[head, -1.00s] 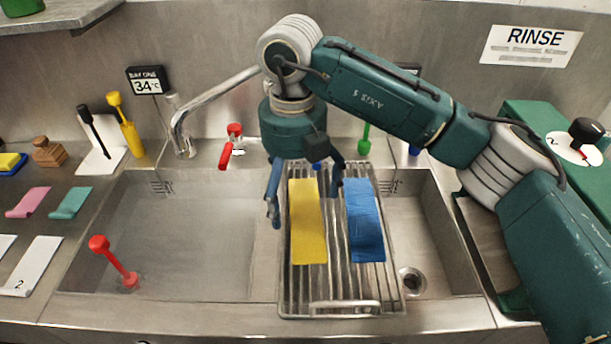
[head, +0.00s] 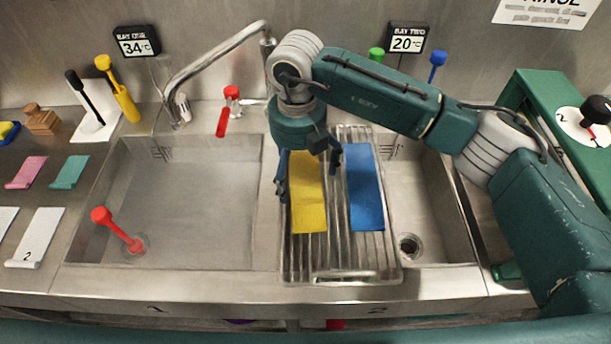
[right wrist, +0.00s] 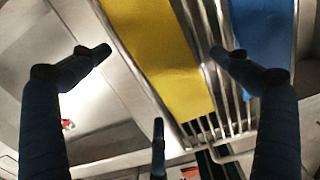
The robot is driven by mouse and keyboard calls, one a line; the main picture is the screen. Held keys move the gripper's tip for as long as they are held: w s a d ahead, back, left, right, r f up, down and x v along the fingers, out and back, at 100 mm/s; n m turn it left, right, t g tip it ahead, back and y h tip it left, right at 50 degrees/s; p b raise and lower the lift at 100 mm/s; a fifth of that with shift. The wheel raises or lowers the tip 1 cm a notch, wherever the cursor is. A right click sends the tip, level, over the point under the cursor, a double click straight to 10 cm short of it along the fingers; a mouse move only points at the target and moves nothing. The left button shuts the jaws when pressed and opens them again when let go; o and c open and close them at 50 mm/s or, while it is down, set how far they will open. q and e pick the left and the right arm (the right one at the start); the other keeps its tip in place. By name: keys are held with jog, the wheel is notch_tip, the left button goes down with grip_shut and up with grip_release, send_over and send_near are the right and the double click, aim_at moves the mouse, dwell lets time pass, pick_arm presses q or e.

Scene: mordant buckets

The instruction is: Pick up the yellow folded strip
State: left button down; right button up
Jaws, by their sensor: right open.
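The yellow folded strip (head: 308,196) lies on a metal wire rack (head: 335,262) between the two sink basins, beside a blue strip (head: 366,190). My right gripper (head: 309,180) is open and hangs over the upper part of the yellow strip, hiding its far end. In the right wrist view the yellow strip (right wrist: 165,62) lies beyond the spread fingers (right wrist: 160,70), with a gap visible, and nothing is held. The blue strip also shows there (right wrist: 262,40) at the right. My left gripper is not in view.
A left basin (head: 185,215) holds a red plunger-like stopper (head: 118,232); the right basin has an open drain (head: 409,246). A curved faucet (head: 215,62) stands behind. Pink (head: 27,172) and teal (head: 70,172) strips lie on the left counter.

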jog(key=shift+f, duration=0.95)
jog(key=c, duration=1.3)
jog(key=shift+r, duration=0.1)
